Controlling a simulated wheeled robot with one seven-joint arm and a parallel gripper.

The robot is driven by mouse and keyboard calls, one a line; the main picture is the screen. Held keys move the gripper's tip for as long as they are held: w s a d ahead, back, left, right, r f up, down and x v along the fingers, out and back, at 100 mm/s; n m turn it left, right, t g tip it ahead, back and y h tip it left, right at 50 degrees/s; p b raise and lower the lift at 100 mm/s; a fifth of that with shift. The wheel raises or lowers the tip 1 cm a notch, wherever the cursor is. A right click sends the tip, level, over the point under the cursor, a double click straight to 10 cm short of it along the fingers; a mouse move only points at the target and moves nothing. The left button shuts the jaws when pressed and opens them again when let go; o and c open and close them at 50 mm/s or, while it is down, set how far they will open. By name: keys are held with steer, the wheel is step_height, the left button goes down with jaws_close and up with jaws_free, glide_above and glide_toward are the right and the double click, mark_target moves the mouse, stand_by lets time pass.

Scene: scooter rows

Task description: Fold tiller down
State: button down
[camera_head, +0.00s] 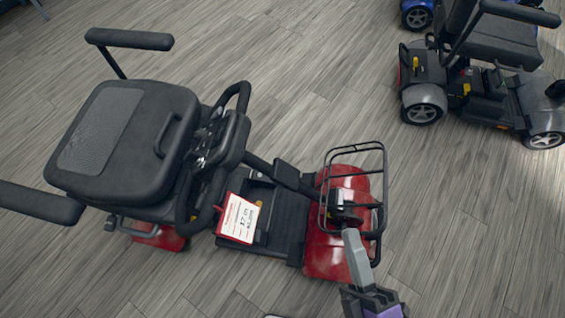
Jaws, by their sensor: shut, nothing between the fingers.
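A red scooter stands in the middle left. Its tiller (285,174) lies low, running from the red front end back toward the seat. The black handlebar head (215,137) with looped grips is close against the front edge of the seat (120,140); whether they touch cannot be told. My gripper (351,236) is shut and empty, over the red front cover (325,256), just below the wire front basket (352,170). It is apart from the handlebar head. Its tip overlaps the tiller's base area in the picture, so contact there cannot be told.
A white and red price tag (239,219) hangs by the scooter's footwell. A dark grey scooter (480,75) stands at the upper right, with part of a blue scooter (417,14) behind it. The wooden floor (470,230) is clear on the right.

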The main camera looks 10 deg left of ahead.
steer(key=w+a+f+n+g+y+b, duration=0.4)
steer(key=a+f+n+g+y+b, duration=0.2)
steer(key=a+f+n+y+b, duration=0.95)
steer(key=n+g+b, duration=0.6)
steer(key=n+g, duration=0.6)
steer(key=n, duration=0.6)
glide_toward(210, 213)
steer(key=w+a+f, duration=0.1)
steer(key=a+f, duration=0.4)
steer(key=f, duration=0.2)
steer(key=shift+n+y, duration=0.25)
steer(key=shift+n, duration=0.1)
steer(key=x, duration=0.3)
steer(key=d+r+x, duration=0.1)
steer(key=x, duration=0.5)
steer(key=shift+r, duration=0.55)
steer(key=shift+s+d+r, duration=0.15)
steer(key=shift+d+r, duration=0.3)
steer(key=shift+d, duration=0.25)
